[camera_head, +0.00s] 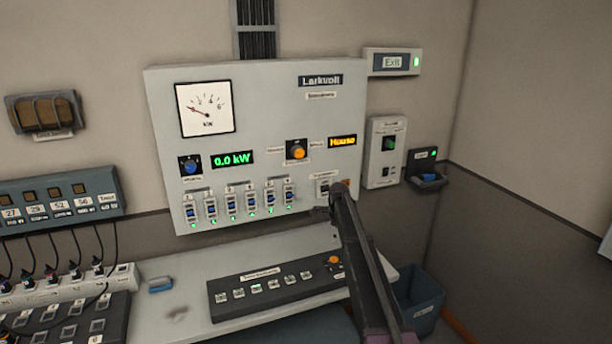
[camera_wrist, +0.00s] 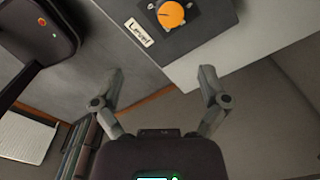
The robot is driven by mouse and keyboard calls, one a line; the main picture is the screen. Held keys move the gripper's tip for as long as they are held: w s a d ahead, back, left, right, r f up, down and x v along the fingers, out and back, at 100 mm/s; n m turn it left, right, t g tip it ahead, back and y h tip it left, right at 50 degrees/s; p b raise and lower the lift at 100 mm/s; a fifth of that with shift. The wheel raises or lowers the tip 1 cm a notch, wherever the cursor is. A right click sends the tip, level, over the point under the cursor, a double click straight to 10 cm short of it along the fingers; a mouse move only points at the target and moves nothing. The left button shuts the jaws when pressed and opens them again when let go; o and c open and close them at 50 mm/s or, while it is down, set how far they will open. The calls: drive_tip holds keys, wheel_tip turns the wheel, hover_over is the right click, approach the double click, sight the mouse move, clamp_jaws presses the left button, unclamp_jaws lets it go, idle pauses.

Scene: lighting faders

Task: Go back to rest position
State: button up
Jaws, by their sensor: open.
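My gripper (camera_wrist: 160,90) shows in the wrist view with its two fingers spread wide and nothing between them. Just beyond the fingertips is the desk edge, with an orange knob (camera_wrist: 171,14) labelled "Level" on a dark console. In the head view my arm reaches up from the lower right, in front of the right end of the desk and the wall panel's lower right corner. The fingers cannot be made out there. The wall panel (camera_head: 270,110) reads "0.0 kW" and "House".
The dark console (camera_head: 232,303) lies on the light desk (camera_head: 180,268), its orange knob beside my arm. A blue bin (camera_head: 425,300) stands right of the desk. A power strip (camera_head: 122,277) with plugs and a blue object (camera_head: 160,284) are at left. Open floor shows below the desk edge.

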drive_tip(key=s+n, duration=2.1)
drive_tip(key=s, duration=2.2)
drive_tip(key=shift+s, duration=0.4)
